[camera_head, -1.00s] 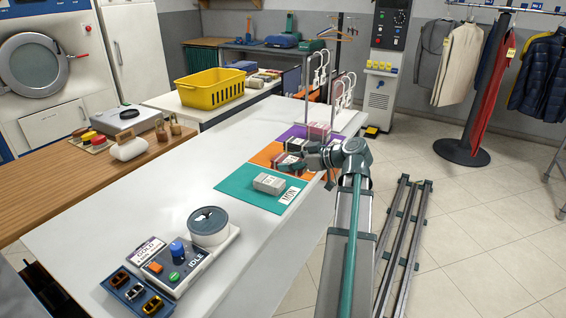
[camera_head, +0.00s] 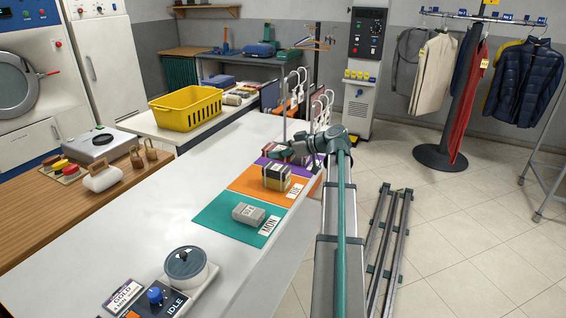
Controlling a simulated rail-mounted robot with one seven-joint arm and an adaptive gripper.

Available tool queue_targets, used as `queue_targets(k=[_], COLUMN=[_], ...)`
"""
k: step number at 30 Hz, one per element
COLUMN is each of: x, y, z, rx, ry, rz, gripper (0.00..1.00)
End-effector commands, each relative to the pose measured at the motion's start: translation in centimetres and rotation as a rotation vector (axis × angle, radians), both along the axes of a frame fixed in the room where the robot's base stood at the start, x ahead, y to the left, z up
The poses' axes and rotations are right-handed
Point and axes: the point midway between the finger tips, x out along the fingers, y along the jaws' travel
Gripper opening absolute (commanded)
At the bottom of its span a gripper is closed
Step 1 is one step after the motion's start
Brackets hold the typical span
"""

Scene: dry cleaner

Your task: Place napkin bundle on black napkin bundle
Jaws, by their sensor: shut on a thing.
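The black napkin bundle (camera_head: 277,178), dark with pale bands, sits on the orange mat (camera_head: 246,181) labelled TUE. My gripper (camera_head: 283,153) is just beyond it, over the purple mat (camera_head: 272,165). I cannot tell whether the held bundle still touches the mat. A grey bundle (camera_head: 249,213) lies on the teal mat (camera_head: 217,216) labelled MON.
The mats lie along the right edge of the white counter (camera_head: 150,240). A rack with white hangers (camera_head: 318,110) stands close behind my gripper. A yellow basket (camera_head: 187,110) is at the back left. The counter left of the mats is clear.

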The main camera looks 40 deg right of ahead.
Motion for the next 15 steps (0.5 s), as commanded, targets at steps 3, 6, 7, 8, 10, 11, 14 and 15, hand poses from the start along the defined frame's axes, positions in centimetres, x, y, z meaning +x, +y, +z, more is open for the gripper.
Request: queue_targets(k=[3,6,7,8,10,11,14,15], x=[2.0,4.0,4.5,5.1,6.4,7.0,8.1,8.6], y=[-1.5,-2.8,-3.1,-3.5,-4.4,-4.7,-5.4,-5.7], z=[-0.6,-1.5,-1.8,-2.2,-2.8,-3.1,-5.0,-5.7], rx=[0.0,0.0,0.0,0.001,0.0,0.0,0.0,0.0], ry=[0.0,0.0,0.0,0.0,0.0,0.0,0.001,0.001], rz=[0.0,-0.001,-0.001,0.0,0.0,0.0,0.0,0.0], gripper=[0.29,0.29,0.29,0.29,0.29,0.29,0.29,0.29])
